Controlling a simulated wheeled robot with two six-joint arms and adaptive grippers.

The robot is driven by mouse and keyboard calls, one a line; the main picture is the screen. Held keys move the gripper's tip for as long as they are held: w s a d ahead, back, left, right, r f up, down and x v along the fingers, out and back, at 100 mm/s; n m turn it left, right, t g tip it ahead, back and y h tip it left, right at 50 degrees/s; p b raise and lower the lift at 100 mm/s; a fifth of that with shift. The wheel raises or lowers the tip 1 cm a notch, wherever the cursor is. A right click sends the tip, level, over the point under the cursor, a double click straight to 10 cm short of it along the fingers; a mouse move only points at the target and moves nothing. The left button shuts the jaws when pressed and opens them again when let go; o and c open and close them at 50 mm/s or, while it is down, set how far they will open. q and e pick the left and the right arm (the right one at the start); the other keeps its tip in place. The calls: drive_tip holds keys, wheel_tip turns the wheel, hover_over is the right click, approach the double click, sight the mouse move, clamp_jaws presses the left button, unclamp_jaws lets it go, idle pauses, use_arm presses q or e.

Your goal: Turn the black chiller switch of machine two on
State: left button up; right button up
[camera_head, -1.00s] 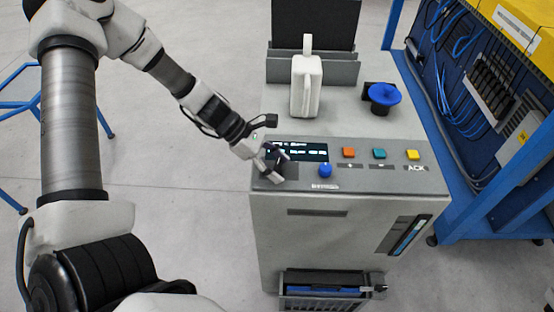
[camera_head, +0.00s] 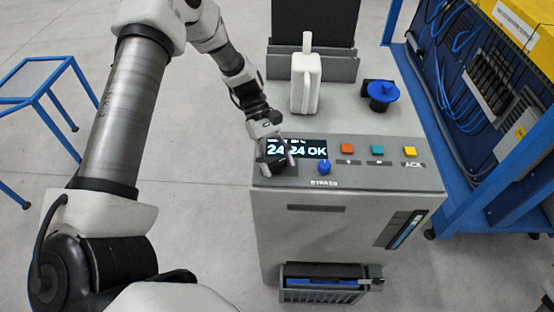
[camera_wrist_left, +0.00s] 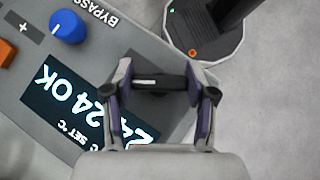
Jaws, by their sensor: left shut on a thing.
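My left gripper (camera_head: 278,163) is at the left end of the grey machine's sloped control panel (camera_head: 375,180). In the left wrist view its two purple-padded fingers (camera_wrist_left: 162,92) are shut on the black switch (camera_wrist_left: 158,84), a short dark bar with a light mark that lies across between them. In the head view the fingers partly hide the switch. Beside it the display (camera_head: 310,149) is lit and reads "24 24 OK". My right gripper is not in view.
A blue knob (camera_head: 324,168) marked BYPASS sits right of the gripper. Orange (camera_head: 348,148), teal (camera_head: 377,151) and yellow (camera_head: 410,152) buttons line the panel. A white jug-like container (camera_head: 305,84) and blue funnel-like part (camera_head: 382,95) stand behind. A blue-framed rack (camera_head: 470,200) stands at right.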

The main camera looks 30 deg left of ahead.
use_arm(q)
drive_tip(key=shift+m, duration=0.3)
drive_tip(key=o, duration=1.2)
drive_tip(key=shift+c, duration=0.2)
drive_tip(key=v, duration=1.2)
drive_tip(key=shift+w, duration=0.2)
